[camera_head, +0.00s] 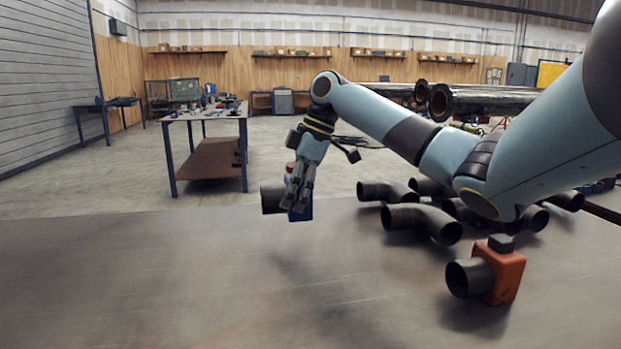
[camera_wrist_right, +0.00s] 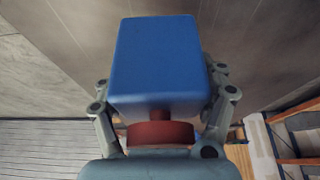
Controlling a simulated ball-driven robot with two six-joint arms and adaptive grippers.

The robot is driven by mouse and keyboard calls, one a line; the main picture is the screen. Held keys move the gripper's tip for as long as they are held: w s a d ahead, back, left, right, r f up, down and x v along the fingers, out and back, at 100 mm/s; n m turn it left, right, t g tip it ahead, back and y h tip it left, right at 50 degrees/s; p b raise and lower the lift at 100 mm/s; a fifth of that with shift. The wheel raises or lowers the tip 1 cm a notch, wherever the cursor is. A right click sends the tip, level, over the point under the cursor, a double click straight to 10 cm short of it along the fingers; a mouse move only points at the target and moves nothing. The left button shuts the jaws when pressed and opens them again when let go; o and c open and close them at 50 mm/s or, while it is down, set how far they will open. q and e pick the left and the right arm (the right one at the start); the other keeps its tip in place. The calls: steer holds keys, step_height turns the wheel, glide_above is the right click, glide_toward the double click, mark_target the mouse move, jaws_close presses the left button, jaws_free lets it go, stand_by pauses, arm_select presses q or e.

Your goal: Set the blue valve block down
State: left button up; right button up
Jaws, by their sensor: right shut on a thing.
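The blue valve block (camera_head: 301,214) is held in my right gripper (camera_head: 298,197), near the far edge of the grey table. A black pipe stub (camera_head: 271,200) sticks out to its left, and a bit of red shows above it. In the right wrist view the block (camera_wrist_right: 157,62) fills the space between the fingers of the gripper (camera_wrist_right: 162,100), with a red round part (camera_wrist_right: 160,133) at its near end. The fingers hide much of the block in the head view. I cannot tell the exact gap under it. My left gripper is not in view.
An orange valve block (camera_head: 506,272) with a black stub stands at the right on the table (camera_head: 180,285). Several black bent pipes (camera_head: 420,222) lie behind it, under my right arm. The table's left and middle are clear. A workbench (camera_head: 205,113) stands on the floor beyond.

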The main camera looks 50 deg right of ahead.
mark_target(271, 207)
steer(key=a, duration=0.1)
steer(key=w+a+f, duration=0.2)
steer(key=a, duration=0.1)
steer(key=shift+w+f, duration=0.1)
steer(key=shift+f, duration=2.15)
steer(key=o, duration=1.8)
steer(key=v, duration=1.2)
steer(key=shift+a+p, duration=0.1)
steer(key=shift+p, duration=0.2)
